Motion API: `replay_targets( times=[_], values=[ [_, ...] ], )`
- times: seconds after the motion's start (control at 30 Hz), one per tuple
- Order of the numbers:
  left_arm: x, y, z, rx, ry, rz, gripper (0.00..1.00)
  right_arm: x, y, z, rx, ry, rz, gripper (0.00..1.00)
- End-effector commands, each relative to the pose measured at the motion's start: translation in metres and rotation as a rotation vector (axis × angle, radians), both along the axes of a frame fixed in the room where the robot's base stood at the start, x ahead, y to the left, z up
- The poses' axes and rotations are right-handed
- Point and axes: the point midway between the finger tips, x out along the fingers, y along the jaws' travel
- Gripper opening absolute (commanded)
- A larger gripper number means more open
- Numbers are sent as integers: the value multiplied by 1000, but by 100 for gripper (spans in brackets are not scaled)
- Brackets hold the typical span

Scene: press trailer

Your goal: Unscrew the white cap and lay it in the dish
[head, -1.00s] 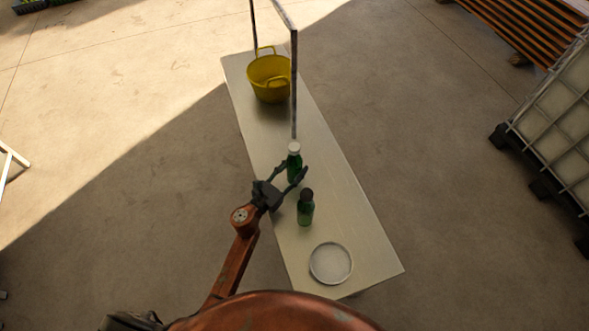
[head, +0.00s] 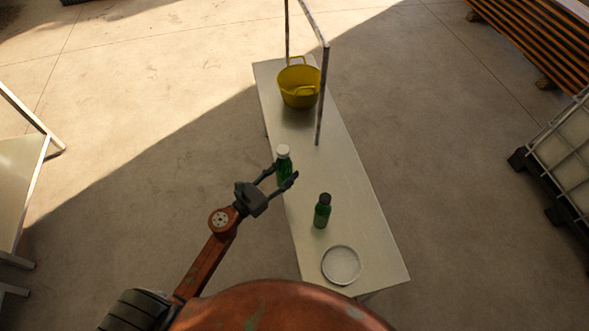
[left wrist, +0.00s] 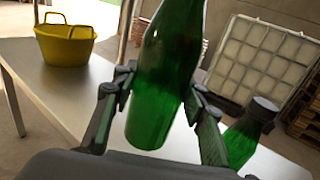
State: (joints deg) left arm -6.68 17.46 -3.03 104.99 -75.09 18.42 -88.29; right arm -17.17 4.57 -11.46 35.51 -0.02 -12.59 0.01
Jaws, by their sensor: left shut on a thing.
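The green bottle with the white cap (head: 284,151) is held in my left gripper (head: 282,180), near the table's left edge in the head view. In the left wrist view, both fingers of my left gripper (left wrist: 158,100) close on the sides of the green bottle (left wrist: 165,65); its top is out of frame. The bottle looks roughly upright and seems lifted off the table. The white cap sits on the bottle's top. The round, shallow dish (head: 341,265) lies at the table's near end and looks empty. My right gripper is not in view.
A green bottle with a black cap (head: 322,211) stands between the held bottle and the dish; it also shows in the left wrist view (left wrist: 248,130). A yellow tub (head: 298,88) and a metal frame (head: 322,95) are at the table's far end. The middle of the table (head: 345,170) is clear.

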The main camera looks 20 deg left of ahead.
Motion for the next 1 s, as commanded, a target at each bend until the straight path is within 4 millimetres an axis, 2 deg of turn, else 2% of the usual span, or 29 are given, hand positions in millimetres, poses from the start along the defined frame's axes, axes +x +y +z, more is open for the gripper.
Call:
replay_targets(
  times=[0.17, 0.47, 0.5, 1.0],
  values=[
    [-7, 5, 5, -1, -2, -1, 7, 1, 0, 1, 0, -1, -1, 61],
    [-8, 6, 6, -1, -2, -1, 7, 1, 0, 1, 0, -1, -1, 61],
    [-8, 6, 6, -1, -2, 0, 37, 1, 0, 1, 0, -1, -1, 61],
    [-7, 6, 6, -1, -2, 0, 3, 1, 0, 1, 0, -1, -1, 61]
  ],
)
